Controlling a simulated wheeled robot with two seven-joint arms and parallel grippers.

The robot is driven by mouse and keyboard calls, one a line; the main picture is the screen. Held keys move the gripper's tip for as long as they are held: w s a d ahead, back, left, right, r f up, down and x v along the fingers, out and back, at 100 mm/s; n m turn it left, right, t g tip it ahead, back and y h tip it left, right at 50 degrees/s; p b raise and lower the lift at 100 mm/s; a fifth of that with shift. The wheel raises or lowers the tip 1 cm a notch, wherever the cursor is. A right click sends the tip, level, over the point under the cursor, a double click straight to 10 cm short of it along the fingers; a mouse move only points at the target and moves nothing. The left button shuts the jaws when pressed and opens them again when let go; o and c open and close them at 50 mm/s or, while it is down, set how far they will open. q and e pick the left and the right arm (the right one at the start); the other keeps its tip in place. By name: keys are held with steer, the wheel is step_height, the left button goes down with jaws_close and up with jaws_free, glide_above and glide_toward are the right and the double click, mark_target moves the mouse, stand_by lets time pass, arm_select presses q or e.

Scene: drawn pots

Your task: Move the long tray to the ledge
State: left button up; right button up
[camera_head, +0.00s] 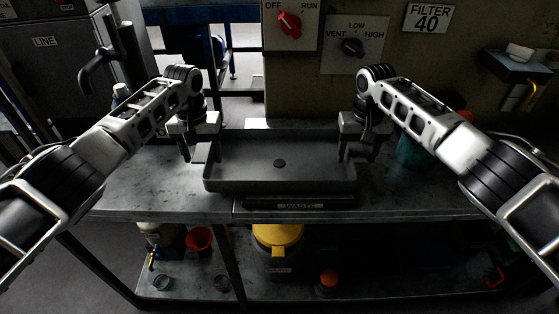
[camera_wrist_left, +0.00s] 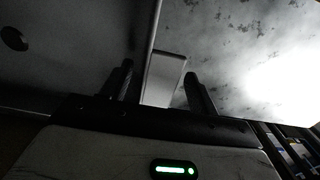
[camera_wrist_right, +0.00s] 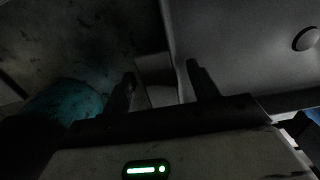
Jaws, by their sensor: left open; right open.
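The long grey tray (camera_head: 265,185) lies on the metal worktop, with a dark round spot near its middle. In the left wrist view its end tab (camera_wrist_left: 165,78) lies between the spread fingers of my left gripper (camera_head: 198,153). In the right wrist view the other end tab (camera_wrist_right: 156,78) lies between the spread fingers of my right gripper (camera_head: 359,153). Both grippers are open, one at each short end of the tray, pointing down. No finger clearly touches a tab. I cannot tell which surface is the ledge.
The worktop (camera_head: 130,190) has free room left of the tray. A teal object (camera_head: 411,152) stands right of my right gripper. A small wall shelf (camera_head: 515,66) holds a bowl at the far right. A WASTE label (camera_head: 300,206) is below the tray's front; a yellow-topped container (camera_head: 278,236) stands underneath.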

arm_select(q)
jaws_close()
arm_select(e)
jaws_close()
arm_select(q)
steer(key=shift+r, duration=0.2)
arm_select(e)
steer(key=shift+r, duration=0.2)
